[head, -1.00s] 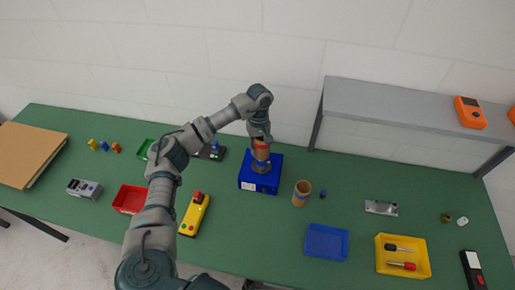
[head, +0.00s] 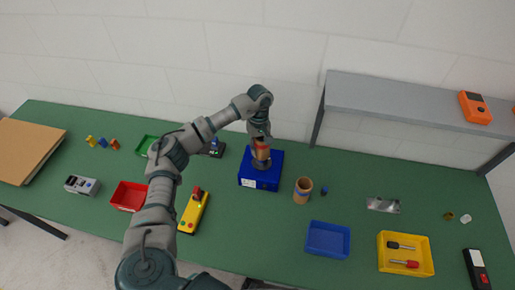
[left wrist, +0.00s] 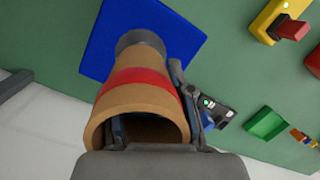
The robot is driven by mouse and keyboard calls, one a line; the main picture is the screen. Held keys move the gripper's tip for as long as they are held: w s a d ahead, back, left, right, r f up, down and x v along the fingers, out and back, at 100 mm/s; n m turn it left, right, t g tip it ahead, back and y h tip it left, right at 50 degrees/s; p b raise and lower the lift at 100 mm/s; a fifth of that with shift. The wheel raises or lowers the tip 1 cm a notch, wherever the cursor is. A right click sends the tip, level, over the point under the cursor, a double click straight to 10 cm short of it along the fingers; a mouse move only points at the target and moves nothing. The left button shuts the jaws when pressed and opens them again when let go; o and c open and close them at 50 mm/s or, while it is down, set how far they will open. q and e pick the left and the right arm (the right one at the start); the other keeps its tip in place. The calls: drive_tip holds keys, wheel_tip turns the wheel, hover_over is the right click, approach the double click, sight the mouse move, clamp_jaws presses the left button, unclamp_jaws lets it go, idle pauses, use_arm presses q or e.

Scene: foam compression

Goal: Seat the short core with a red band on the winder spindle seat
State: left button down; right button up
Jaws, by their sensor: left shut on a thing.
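The short core with a red band (head: 261,153) is a brown cardboard tube standing over the blue winder base (head: 260,179). In the left wrist view the core (left wrist: 143,92) shows its red band and open near end. Its far end meets a grey round spindle seat (left wrist: 141,40) on the blue base; whether it is fully down cannot be told. My left gripper (head: 261,141) is shut on the core from above, one finger showing along its side in the left wrist view (left wrist: 180,90). My right gripper is not in view.
Another brown core with a blue band (head: 303,190) stands right of the winder. A blue tray (head: 328,254), a yellow tray (head: 426,272), a red tray (head: 120,206) and a yellow control box (head: 187,226) lie around. A grey shelf (head: 420,105) stands at the back right.

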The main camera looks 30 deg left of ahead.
use_arm(q)
drive_tip(key=shift+w+b+x, duration=0.15)
drive_tip(key=shift+b+x, duration=0.5)
drive_tip(key=shift+x, duration=0.25)
drive_tip(key=shift+w+b+x, duration=0.2)
drive_tip(key=shift+b+x, duration=0.45)
drive_tip(key=shift+x, duration=0.25)
drive_tip(key=c, duration=0.7)
unclamp_jaws()
drive_tip(key=shift+s+a, duration=0.1)
drive_tip(key=shift+a, duration=0.05)
drive_tip(key=shift+o, duration=0.2)
drive_tip(key=shift+a, duration=0.1)
